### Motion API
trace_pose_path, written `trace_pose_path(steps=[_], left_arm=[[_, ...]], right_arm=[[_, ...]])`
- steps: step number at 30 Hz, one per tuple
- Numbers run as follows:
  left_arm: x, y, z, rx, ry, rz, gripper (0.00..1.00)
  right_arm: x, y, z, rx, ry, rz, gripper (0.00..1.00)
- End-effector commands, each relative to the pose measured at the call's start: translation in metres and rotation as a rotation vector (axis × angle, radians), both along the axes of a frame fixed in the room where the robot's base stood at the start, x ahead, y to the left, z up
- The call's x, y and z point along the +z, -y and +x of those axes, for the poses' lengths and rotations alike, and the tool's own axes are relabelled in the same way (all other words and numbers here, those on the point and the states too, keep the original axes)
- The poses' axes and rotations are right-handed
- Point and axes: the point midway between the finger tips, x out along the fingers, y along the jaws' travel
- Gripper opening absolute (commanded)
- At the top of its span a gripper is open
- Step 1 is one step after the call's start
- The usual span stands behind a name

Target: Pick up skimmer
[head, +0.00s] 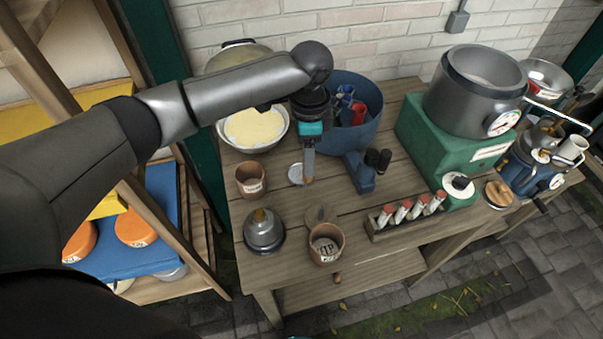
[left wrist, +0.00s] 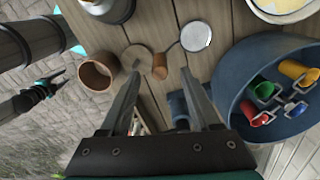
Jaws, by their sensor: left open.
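The skimmer is a small flat pale metal disc (head: 296,173) with a brown wooden handle, lying on the wooden table. In the left wrist view its disc (left wrist: 196,37) is at upper middle and its handle (left wrist: 160,66) points down between my fingers. My left gripper (head: 309,178) points down over the handle and hides part of it in the head view. Its two fingers (left wrist: 160,76) are apart, one on each side of the handle end, with nothing visibly gripped. My right gripper (left wrist: 48,85) shows small at the left of the wrist view; its jaw state is unclear.
Close by are a brown pot (head: 250,180), another brown pot (head: 326,244), a grey burner-like object (head: 264,231) and a brown disc (head: 320,213). A blue tub (head: 365,100), a bowl (head: 254,129) and a tube rack (head: 405,217) surround the spot.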

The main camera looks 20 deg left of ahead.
Motion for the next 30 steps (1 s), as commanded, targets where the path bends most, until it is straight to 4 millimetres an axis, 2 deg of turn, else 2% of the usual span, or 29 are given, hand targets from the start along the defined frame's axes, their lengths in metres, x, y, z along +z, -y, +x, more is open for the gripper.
trace_pose_path(steps=[9, 19, 30], left_arm=[[-0.044, 0.0, -0.001, -0.001, -0.002, 0.0, 0.63], [-0.05, 0.0, -0.001, -0.001, 0.0, 0.0, 0.62], [-0.05, 0.0, -0.001, -0.001, 0.0, 0.001, 0.21]], right_arm=[[-0.002, -0.002, 0.005, -0.001, 0.009, 0.003, 0.5], [-0.002, -0.002, 0.002, -0.001, 0.004, 0.003, 0.5], [-0.003, -0.001, -0.001, -0.002, -0.001, 0.002, 0.5]])
